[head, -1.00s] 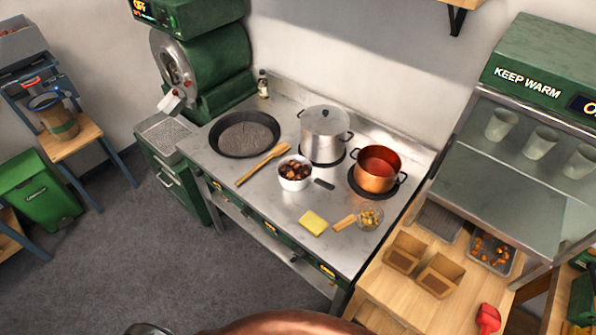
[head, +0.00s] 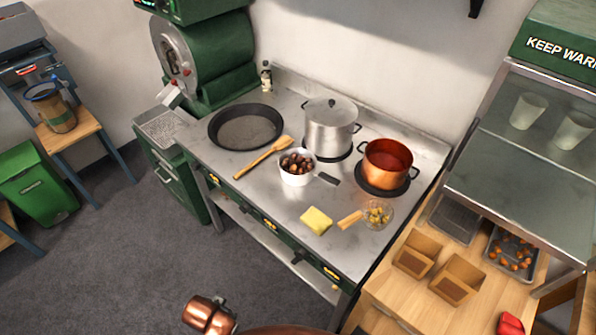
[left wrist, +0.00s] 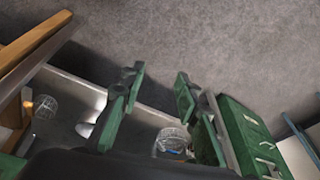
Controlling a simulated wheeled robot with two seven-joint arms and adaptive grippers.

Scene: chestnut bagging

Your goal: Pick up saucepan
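A small white saucepan (head: 296,174) full of brown chestnuts sits on the steel stovetop in the head view, with its dark handle (head: 327,179) pointing right. My left gripper (left wrist: 155,90) shows in the left wrist view with its two green-and-black fingers apart and nothing between them. It points over grey floor, and the saucepan is not visible there. My right gripper is in neither view.
On the stovetop (head: 260,205) stand a black skillet (head: 245,127), a lidded steel pot (head: 331,127), a copper pot (head: 386,165), a wooden spatula (head: 262,158), yellow butter (head: 316,221) and a glass bowl (head: 375,214). A wooden counter (head: 400,300) adjoins at right.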

